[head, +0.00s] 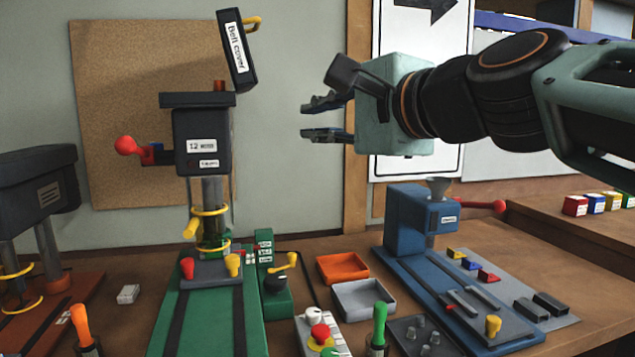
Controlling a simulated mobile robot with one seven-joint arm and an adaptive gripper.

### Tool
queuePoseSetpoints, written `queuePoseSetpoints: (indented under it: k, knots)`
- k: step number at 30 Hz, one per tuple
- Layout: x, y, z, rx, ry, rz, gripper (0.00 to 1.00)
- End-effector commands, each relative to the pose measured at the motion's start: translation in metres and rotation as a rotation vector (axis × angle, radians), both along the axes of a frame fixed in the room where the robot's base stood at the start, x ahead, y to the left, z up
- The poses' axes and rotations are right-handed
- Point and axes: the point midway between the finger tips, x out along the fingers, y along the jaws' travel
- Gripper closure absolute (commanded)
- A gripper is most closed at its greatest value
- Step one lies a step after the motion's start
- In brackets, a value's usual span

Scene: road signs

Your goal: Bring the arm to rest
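My gripper (322,118) is in the upper middle of the head view, with my arm reaching in from the right. Its two dark fingers point left with a clear gap between them. Nothing shows between the fingers. It hangs in the air above the bench, apart from the machines. The drill-like machine (202,140) with a raised cover labelled "Belt cover" (238,50) stands to its left.
A blue machine (415,222) with a red-knobbed lever stands below my arm. Orange (343,267) and grey (364,300) trays sit mid-bench. A dark machine (38,185) is at far left. Coloured blocks (595,203) sit at right. A white arrow sign (420,35) is behind my gripper.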

Motion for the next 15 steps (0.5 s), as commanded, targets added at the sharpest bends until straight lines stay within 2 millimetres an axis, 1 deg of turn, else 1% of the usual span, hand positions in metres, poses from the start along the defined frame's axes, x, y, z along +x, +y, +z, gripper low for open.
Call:
queuePoseSetpoints:
  k: [1,2,3,5,6,8,9,11,12,14,15]
  knots:
    - [-0.009,-0.005,-0.035,-0.135,0.005,0.008,0.84]
    - [-0.014,-0.008,-0.057,-0.220,0.010,0.019,0.84]
    - [-0.022,-0.011,-0.086,-0.335,0.019,0.038,0.84]
    - [-0.035,-0.020,-0.129,-0.505,0.035,0.071,0.84]
    - [-0.045,-0.027,-0.158,-0.615,0.050,0.099,0.84]
    - [-0.061,-0.040,-0.199,-0.776,0.073,0.146,0.84]
    - [-0.073,-0.050,-0.226,-0.880,0.094,0.182,0.84]
    - [-0.092,-0.066,-0.264,-1.030,0.127,0.242,0.84]
    - [-0.105,-0.078,-0.288,-1.124,0.153,0.285,0.84]
    - [-0.127,-0.097,-0.321,-1.261,0.194,0.356,0.84]
    - [-0.142,-0.110,-0.342,-1.348,0.225,0.407,0.84]
